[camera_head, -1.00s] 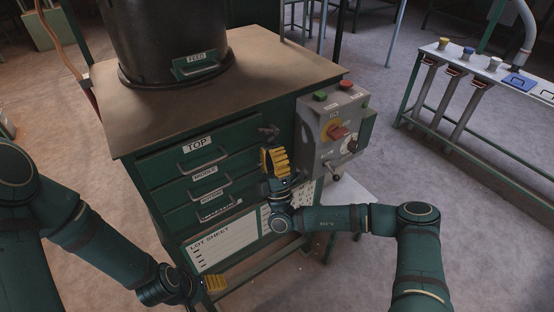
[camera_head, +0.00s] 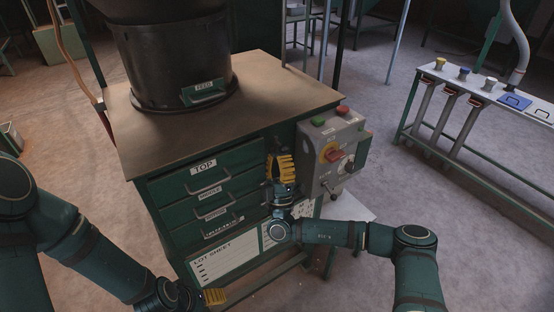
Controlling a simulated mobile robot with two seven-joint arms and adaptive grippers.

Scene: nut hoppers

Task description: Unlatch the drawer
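The green cabinet has a stack of shut drawers. The top drawer (camera_head: 232,168) is labelled TOP, with labelled drawers below it. My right gripper (camera_head: 281,166), with yellow ridged fingers, is upright at the cabinet's front right corner, beside the top drawer's right end. It covers the spot where a latch could sit, so I cannot make out a latch or whether the gripper touches one. Its finger gap is not clear. My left gripper (camera_head: 215,297) is low, in front of the cabinet's lower part and apart from the drawers. Its opening is not clear.
A grey control box (camera_head: 333,152) with a red knob and push buttons is close on the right gripper's right. A black hopper (camera_head: 178,62) stands on the cabinet top (camera_head: 270,85). A narrow bench (camera_head: 480,88) stands at the right. The floor between is clear.

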